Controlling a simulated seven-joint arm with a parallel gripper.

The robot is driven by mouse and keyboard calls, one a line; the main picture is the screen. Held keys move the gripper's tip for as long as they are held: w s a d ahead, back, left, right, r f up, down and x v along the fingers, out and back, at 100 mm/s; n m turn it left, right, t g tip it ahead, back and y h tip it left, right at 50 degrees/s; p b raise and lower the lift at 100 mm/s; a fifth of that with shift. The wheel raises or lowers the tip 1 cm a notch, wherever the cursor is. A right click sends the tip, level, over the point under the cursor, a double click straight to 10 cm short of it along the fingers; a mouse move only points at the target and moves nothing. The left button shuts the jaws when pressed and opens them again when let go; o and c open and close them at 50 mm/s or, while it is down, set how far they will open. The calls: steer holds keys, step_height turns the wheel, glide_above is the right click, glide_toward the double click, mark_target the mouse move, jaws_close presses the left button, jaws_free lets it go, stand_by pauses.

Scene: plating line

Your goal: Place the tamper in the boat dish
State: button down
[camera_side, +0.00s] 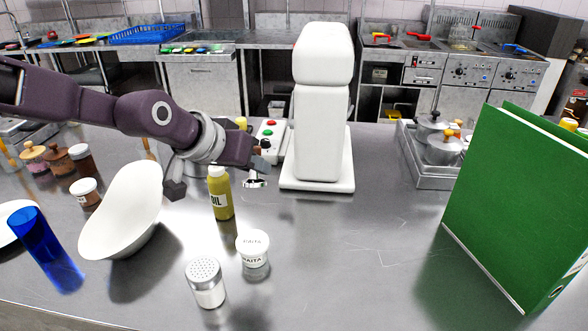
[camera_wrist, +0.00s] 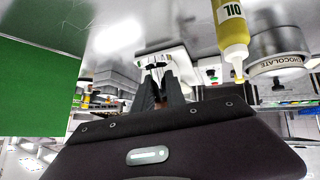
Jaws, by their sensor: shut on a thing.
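The tamper (camera_side: 254,182) hangs from my gripper (camera_side: 262,160), its shiny metal base facing down, above the counter and apart from it. My gripper is shut on its upper part, which the fingers mostly hide. In the wrist view the tamper (camera_wrist: 155,63) shows just beyond the fingertips of my gripper (camera_wrist: 161,85). The white boat dish (camera_side: 125,212) is a long, deep oval bowl on the counter, left of my gripper in the side view. Its visible inside looks empty. I do not see it in the wrist view.
A yellow oil bottle (camera_side: 221,194) stands between the dish and the tamper. A white-lidded tub (camera_side: 253,248) and a shaker (camera_side: 206,283) stand in front. A blue cup (camera_side: 38,238) is left of the dish. A white machine (camera_side: 320,110) and green binder (camera_side: 515,205) stand right.

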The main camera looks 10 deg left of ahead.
mark_target(126, 211)
steer(key=w+a+f+n+g+y, duration=0.1)
steer(key=a+n, duration=0.1)
steer(key=a, duration=0.3)
steer(key=w+a+f+n+g, duration=0.1)
steer(key=w+a+n, duration=0.1)
steer(key=a, duration=0.3)
steer(key=s+a+r+n+g+h, duration=0.2)
steer(key=s+a+r+n+g, duration=0.1)
steer(key=a, duration=0.6)
steer(key=s+a+r+n+g+h, duration=0.1)
steer(key=s+a+r+n+g, duration=0.15)
steer(key=a, duration=0.65)
steer(key=shift+n, duration=0.55)
steer(key=f, duration=1)
steer(key=s+f, duration=0.1)
steer(key=f, duration=0.4)
steer(key=shift+a+f, duration=0.15)
steer(key=c, duration=1.3)
jaws_free()
